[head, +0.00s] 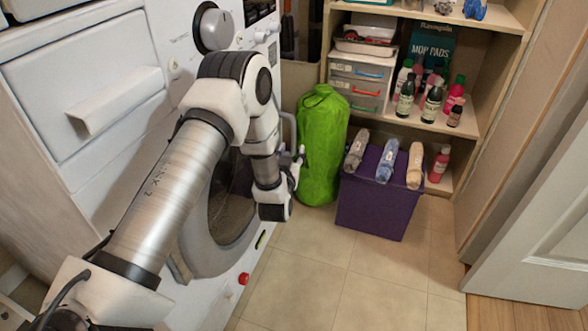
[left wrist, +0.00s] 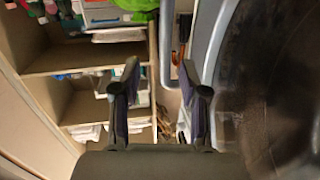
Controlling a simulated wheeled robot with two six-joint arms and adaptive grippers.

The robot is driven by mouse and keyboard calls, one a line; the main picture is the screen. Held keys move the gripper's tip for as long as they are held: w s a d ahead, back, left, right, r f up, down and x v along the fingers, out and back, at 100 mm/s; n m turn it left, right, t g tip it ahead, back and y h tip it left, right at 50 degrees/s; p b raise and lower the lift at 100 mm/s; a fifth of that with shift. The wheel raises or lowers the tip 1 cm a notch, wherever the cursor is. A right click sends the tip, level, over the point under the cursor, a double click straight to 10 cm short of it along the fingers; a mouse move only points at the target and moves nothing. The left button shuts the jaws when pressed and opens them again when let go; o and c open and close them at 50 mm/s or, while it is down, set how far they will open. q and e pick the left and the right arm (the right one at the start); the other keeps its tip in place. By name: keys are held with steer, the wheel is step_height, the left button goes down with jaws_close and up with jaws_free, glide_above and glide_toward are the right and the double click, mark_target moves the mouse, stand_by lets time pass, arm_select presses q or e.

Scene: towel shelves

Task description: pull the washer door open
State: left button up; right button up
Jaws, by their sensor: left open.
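The white washer (head: 185,285) stands at the left in the head view. Its round door (head: 205,250) has a grey rim and dark glass and is partly hidden by my left arm; it looks shut or nearly so. The door also fills the right of the left wrist view (left wrist: 270,85). A grey bar handle (left wrist: 167,45) stands out beside the rim; a bit of it shows behind my wrist in the head view (head: 291,126). My left gripper (head: 299,158) is open at the door's handle side. In the left wrist view, the handle lies between and beyond its fingertips (left wrist: 157,72). My right gripper is not in view.
A green bag (head: 322,150) stands close behind my left gripper. A purple box (head: 375,212) with rolled towels on it is right of it, before a shelf (head: 465,122) with bottles. The tiled floor (head: 340,275) in front is clear. A white door (head: 540,240) is at the right.

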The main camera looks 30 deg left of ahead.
mark_target(293, 138)
arm_select(q)
steer(key=shift+y, duration=0.4)
steer(key=b+x, duration=0.1)
steer(key=x, duration=0.1)
steer(key=b+x, duration=0.1)
steer(key=x, duration=0.2)
steer(key=f+b+x, duration=0.1)
steer(key=x, duration=0.1)
steer(key=shift+w+a, duration=0.25)
steer(key=shift+a, duration=0.2)
steer(key=shift+w+a+r, duration=0.15)
steer(key=shift+w+a, duration=0.05)
steer(key=shift+w, duration=0.3)
jaws_close()
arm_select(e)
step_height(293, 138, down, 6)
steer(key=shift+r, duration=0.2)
